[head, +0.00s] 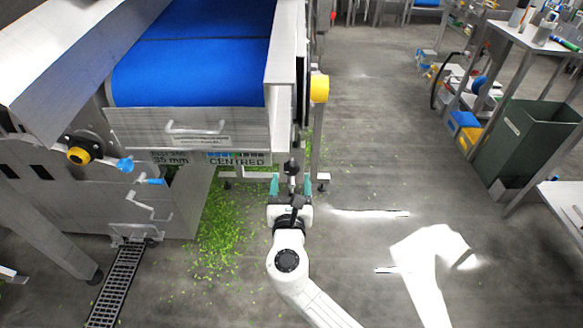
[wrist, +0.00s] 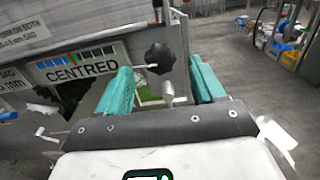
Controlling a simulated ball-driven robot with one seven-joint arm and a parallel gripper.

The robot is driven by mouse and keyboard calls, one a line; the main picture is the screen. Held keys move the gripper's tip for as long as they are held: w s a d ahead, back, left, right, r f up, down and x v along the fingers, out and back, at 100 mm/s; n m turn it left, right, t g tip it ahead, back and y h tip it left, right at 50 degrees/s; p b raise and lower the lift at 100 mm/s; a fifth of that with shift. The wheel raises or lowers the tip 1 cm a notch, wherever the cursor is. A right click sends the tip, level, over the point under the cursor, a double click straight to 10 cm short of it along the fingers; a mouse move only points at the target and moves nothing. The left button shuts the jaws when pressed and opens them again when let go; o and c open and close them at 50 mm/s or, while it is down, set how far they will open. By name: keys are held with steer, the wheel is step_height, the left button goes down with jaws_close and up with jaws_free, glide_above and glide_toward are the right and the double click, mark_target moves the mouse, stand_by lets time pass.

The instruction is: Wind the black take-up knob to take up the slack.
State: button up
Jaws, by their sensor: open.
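The black take-up knob (wrist: 160,58) is a lobed dark knob in the upper middle of the wrist view, near the lower side of the machine. In the head view the knob (head: 291,167) is small and sits just beyond my fingertips. My gripper (head: 291,185) is open, with teal fingers apart and nothing held. In the wrist view my gripper (wrist: 164,78) has one finger on each side of the knob's line, with the knob ahead between them. I cannot tell whether either finger touches it. A pale pointer reaches toward the knob from the left.
The conveyor with its blue belt (head: 195,65) fills the upper left. A CENTRED label (head: 238,161) is left of the knob. Green scraps (head: 225,235) litter the floor beside a drain grate (head: 118,280). A dark green bin (head: 533,140) stands right; floor between is largely clear.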

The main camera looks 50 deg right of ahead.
mark_target(291, 172)
steer(key=shift+x, duration=2.75)
steer(key=shift+c, duration=0.3)
steer(key=c, duration=1)
steer(key=shift+m+b, duration=0.3)
steer(key=shift+b, duration=0.05)
